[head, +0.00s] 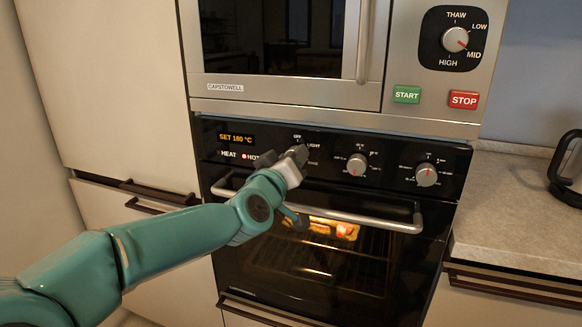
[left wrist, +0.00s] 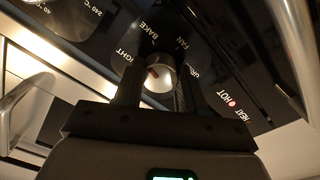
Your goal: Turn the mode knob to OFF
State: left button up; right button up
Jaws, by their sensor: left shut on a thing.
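The mode knob (left wrist: 160,77) is a round pale knob with a red mark, on the black oven panel. In the left wrist view it sits between the two dark fingers of my left gripper (left wrist: 158,88), which is shut on it. The red mark is on the upper left of its face; I cannot tell exactly which label it points at. BAKE, FAN and part of LIGHT show around it. In the head view my left gripper (head: 297,156) covers most of the knob, with OFF and LIGHT labels just above. My right gripper is not in view.
The oven display (head: 236,139) reads SET 180 °C, with a red light by HOT. Two more oven knobs (head: 357,164) (head: 426,175) stand to the right. Below is the oven handle (head: 370,222); food (head: 333,228) glows inside. A microwave (head: 290,90) is above.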

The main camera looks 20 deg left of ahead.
pick_arm(q)
jog(key=n+b, duration=0.5)
jog(key=n, duration=1.5)
jog(key=shift+n+y+b, duration=0.3)
jog(key=shift+n, duration=0.1)
jog(key=o, duration=1.1)
jog(key=shift+c, duration=0.2)
